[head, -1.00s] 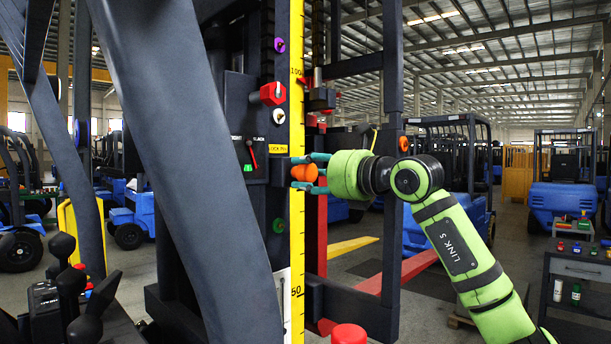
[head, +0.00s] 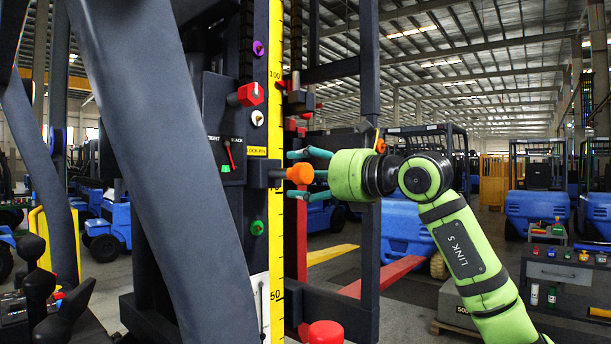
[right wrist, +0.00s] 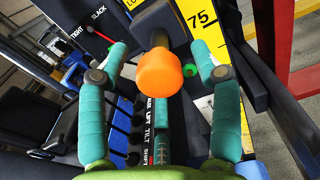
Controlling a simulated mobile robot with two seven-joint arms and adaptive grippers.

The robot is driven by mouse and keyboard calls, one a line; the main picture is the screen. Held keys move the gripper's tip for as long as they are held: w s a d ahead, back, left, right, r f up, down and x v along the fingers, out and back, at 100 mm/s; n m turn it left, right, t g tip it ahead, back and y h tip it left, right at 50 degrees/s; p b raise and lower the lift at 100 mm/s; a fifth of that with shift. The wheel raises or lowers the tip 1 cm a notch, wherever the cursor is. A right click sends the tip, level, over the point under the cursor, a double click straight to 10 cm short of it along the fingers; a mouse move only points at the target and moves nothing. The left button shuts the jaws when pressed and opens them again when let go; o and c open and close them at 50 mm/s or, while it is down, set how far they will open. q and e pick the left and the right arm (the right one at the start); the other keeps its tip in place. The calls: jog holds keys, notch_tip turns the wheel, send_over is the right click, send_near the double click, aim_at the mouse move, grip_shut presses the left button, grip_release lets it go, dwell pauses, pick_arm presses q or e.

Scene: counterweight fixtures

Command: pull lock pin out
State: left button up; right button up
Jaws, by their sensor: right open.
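The lock pin has an orange knob (head: 300,174) on a dark stem, standing out to the right of the mast beside a yellow label (head: 257,152). In the right wrist view the orange knob (right wrist: 160,72) is between my teal fingers, with a gap on each side. My right gripper (head: 310,175) is open around the knob, reaching in from the right. It also shows in the right wrist view (right wrist: 161,66). The far side of the knob is hidden. My left gripper is not in view.
A yellow scale (head: 276,110) runs up the mast near the pin. A red knob (head: 247,95) sits above and a green knob (head: 257,227) below. A dark mast upright (head: 369,80) stands close to my right wrist. A red mushroom-shaped knob (head: 325,332) is low in front.

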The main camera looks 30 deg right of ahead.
jog(key=v, duration=1.2)
